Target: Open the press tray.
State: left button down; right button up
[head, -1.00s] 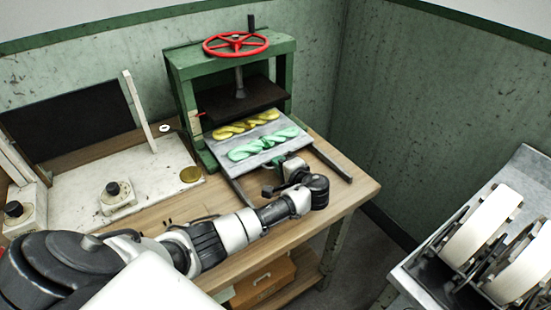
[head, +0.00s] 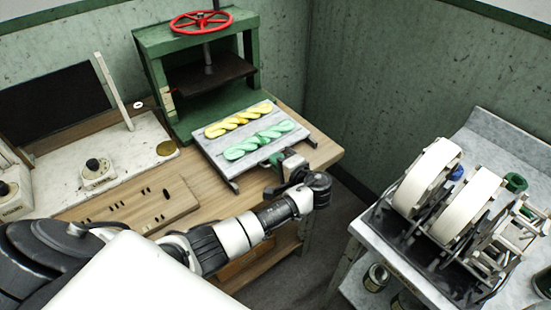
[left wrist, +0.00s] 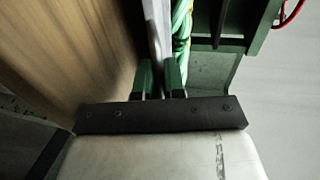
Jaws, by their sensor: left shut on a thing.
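The press tray (head: 211,147) is a flat grey board, drawn out in front of the green press (head: 158,82). A yellow twisted skein (head: 238,123) and a mint green skein (head: 258,141) lie side by side on it. My left gripper (head: 276,159) is at the tray's front edge, shut on it. In the left wrist view the green fingertips (left wrist: 160,78) sit either side of the tray's thin pale edge (left wrist: 157,30), with the green skein (left wrist: 182,30) beside it. The exact grip point is partly hidden. My right gripper is out of view.
The press has a red handwheel (head: 201,21) and a raised dark plate (head: 208,74). A white board with a black knob (head: 97,168) lies left on the wooden bench (head: 320,150). A grey table with white reels (head: 428,177) stands at right, across a floor gap.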

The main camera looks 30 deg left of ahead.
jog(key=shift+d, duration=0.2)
pick_arm(q)
jog(key=c, duration=1.2)
grip_release()
jog(key=shift+c, duration=0.2)
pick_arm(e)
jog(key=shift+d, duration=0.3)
pick_arm(q)
jog(key=shift+d, duration=0.1)
jog(key=b+v, duration=0.1)
jog(key=v, duration=0.9)
jog(key=shift+s+d+b, duration=0.2)
jog(key=shift+d+b, duration=0.1)
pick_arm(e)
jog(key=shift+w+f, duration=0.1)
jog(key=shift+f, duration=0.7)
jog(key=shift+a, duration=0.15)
